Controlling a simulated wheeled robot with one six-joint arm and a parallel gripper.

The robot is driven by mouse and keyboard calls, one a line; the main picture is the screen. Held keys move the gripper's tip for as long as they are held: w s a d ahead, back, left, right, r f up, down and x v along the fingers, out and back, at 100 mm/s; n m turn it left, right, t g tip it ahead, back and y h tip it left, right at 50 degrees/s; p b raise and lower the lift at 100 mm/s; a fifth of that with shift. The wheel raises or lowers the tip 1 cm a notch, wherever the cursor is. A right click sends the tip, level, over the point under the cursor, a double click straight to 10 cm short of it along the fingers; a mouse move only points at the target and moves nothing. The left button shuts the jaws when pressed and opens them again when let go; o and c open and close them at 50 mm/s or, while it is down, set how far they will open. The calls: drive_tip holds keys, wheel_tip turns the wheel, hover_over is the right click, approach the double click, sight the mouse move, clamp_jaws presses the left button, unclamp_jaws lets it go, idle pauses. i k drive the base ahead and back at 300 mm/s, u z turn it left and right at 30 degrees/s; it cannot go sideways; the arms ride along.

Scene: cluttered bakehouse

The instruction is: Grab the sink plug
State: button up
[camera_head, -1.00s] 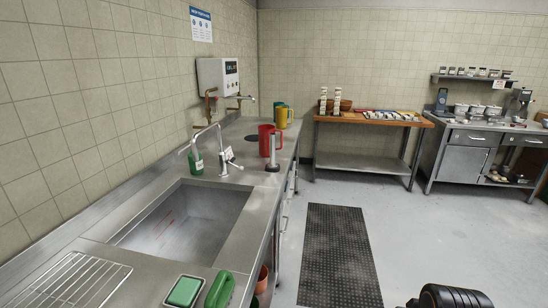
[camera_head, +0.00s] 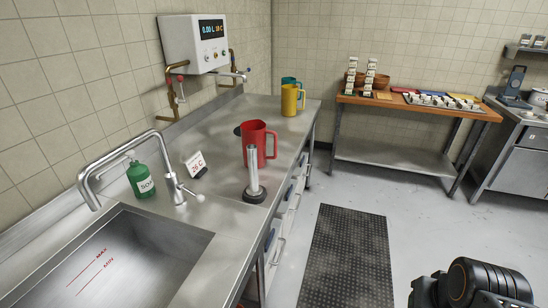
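An upright steel tube on a dark round base (camera_head: 254,182) stands on the steel counter, right of the sink (camera_head: 150,262). It looks like a standpipe-type sink plug, though I cannot be certain. A flat dark disc (camera_head: 238,131) lies behind the red jug, partly hidden by it. The sink is empty of loose things where I see it, with red MAX level marks on its wall. Part of my own dark arm shows at the bottom right, well away from the counter. My gripper's fingers are not in view.
A red jug (camera_head: 261,143) stands just behind the tube. A tap (camera_head: 130,160), green soap bottle (camera_head: 141,180) and small temperature card (camera_head: 196,164) stand by the sink. Yellow (camera_head: 290,100) and teal jugs stand farther back. The floor around the black mat (camera_head: 348,255) is clear.

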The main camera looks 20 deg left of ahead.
sight(255, 190)
drive_tip(key=i, duration=1.55)
drive_tip(key=u, duration=4.4)
